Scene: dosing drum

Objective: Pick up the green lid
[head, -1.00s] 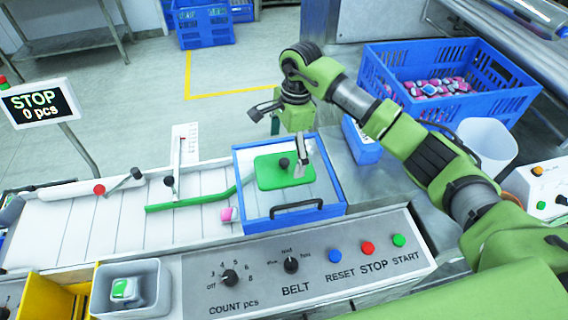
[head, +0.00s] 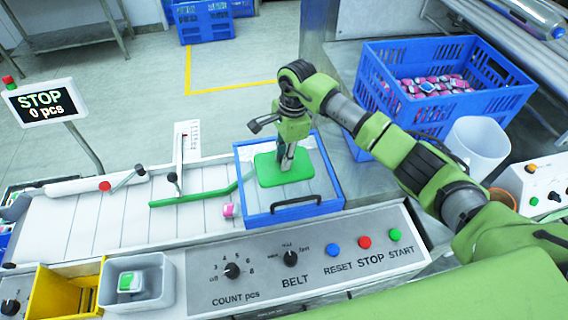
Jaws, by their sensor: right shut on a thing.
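The green lid (head: 270,174) is a flat green plate inside the blue-framed box (head: 331,205) at the end of the belt. My right gripper (head: 287,163) points down at the middle of the lid and is shut on its dark knob, which the fingers hide. I cannot tell whether the lid rests on the surface below or is slightly raised. My left gripper is not in view.
A pink and white piece (head: 229,210) lies on the belt (head: 110,218) just left of the box. A control panel (head: 300,262) runs along the front. A blue crate (head: 440,118) of pieces and a white cup (head: 478,146) stand right.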

